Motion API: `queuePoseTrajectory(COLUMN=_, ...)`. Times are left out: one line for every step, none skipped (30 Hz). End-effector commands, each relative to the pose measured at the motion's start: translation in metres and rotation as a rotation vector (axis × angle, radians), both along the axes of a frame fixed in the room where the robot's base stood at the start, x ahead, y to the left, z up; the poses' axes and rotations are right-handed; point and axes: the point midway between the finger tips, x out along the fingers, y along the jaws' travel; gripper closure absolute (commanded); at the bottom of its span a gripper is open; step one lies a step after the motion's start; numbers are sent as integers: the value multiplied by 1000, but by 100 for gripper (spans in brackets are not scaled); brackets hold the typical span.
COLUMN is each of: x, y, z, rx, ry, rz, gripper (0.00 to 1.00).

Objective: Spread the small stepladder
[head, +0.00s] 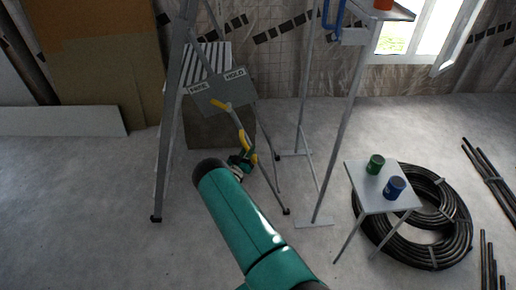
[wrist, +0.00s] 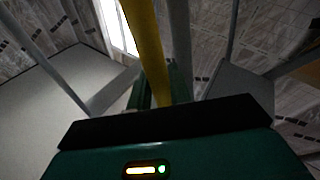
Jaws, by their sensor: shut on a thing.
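The small stepladder (head: 268,180) appears to be the thin grey frame with yellow parts, near the middle of the head view. Its slim legs run down to the floor, the nearest ending in a dark foot. My gripper (head: 245,158) is at the yellow bar (head: 249,144) of this frame and shut on it. In the wrist view the yellow bar (wrist: 144,45) rises between the fingers of my gripper (wrist: 155,92).
A tall grey ladder (head: 171,110) stands close on the left. A tall stand (head: 340,120) rises to the right. A small table (head: 370,185) holds a green can (head: 376,164) and a blue can (head: 395,188). A black hose coil (head: 455,225) lies beside it. The left foreground floor is clear.

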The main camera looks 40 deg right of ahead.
Motion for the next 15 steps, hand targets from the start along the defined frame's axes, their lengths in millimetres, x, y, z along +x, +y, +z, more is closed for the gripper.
queuePoseTrajectory(x=5, y=9, z=-2, rx=0, ry=4, rz=14, gripper=100)
queuePoseTrajectory(x=5, y=9, z=-2, rx=1, ry=5, rz=15, gripper=100)
queuePoseTrajectory(x=6, y=11, z=-2, rx=1, ry=5, rz=16, gripper=100)
queuePoseTrajectory(x=6, y=11, z=-2, rx=1, ry=6, rz=18, gripper=100)
queuePoseTrajectory(x=6, y=12, z=-3, rx=2, ry=6, rz=19, gripper=100)
queuePoseTrajectory(x=7, y=13, z=-3, rx=3, ry=6, rz=21, gripper=100)
queuePoseTrajectory(x=7, y=14, z=-3, rx=4, ry=6, rz=23, gripper=100)
queuePoseTrajectory(x=7, y=15, z=-3, rx=5, ry=7, rz=24, gripper=100)
queuePoseTrajectory(x=7, y=15, z=-4, rx=6, ry=6, rz=24, gripper=78)
queuePoseTrajectory(x=7, y=15, z=-4, rx=7, ry=7, rz=23, gripper=72)
queuePoseTrajectory(x=7, y=15, z=-4, rx=7, ry=6, rz=24, gripper=66)
queuePoseTrajectory(x=7, y=15, z=-4, rx=7, ry=6, rz=22, gripper=60)
queuePoseTrajectory(x=7, y=15, z=-4, rx=7, ry=6, rz=22, gripper=60)
queuePoseTrajectory(x=7, y=14, z=-4, rx=7, ry=6, rz=22, gripper=60)
queuePoseTrajectory(x=6, y=14, z=-4, rx=6, ry=6, rz=22, gripper=60)
